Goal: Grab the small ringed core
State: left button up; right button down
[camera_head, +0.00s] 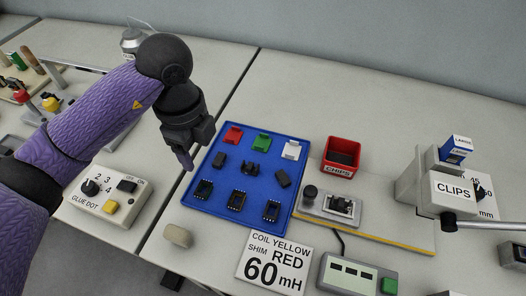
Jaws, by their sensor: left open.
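My left gripper (187,160) hangs beside the left edge of a blue tray (188,199), fingers pointing down, open with nothing seen between them. In the tray, a back row holds a red (233,134), a green (261,142) and a white piece (291,150). The middle row holds dark pieces on the left (219,159), centre (250,169) and right (283,178). Black frame-like parts (236,201) lie in the front row. I cannot tell which piece is the small ringed core. My right gripper is out of view.
A red bin (342,155) and a metal fixture (331,206) stand right of the tray. The clips dispenser (435,185) is further right. The glue dot box (108,195) is at left. A sign (274,264), a beige block (178,236) and a meter (358,275) are in front.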

aim_at(340, 205)
jog(key=z, duration=0.85)
jog(key=k, duration=0.5)
